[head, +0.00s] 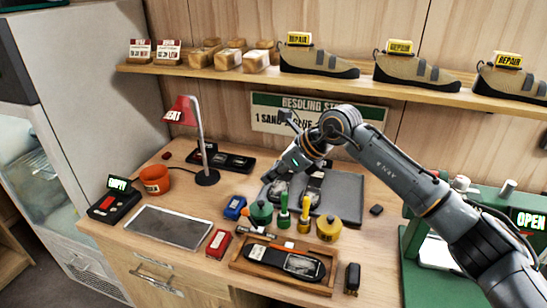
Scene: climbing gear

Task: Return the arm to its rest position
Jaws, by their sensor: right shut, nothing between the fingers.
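My right arm comes in from the right, bends high over the bench and points down and left. My right gripper (274,179) is at its end, shut and empty, above the back middle of the bench near the left edge of a dark grey mat (346,193). Whether it touches anything below is hard to tell. My left gripper is not in view.
Bottles, including a yellow one (328,228), and brushes stand just in front. A wooden tray (240,266) holds a dark sole. A red lamp (181,111) stands left; a shelf (300,77) with shoes hangs behind. A green machine (413,240) stands right.

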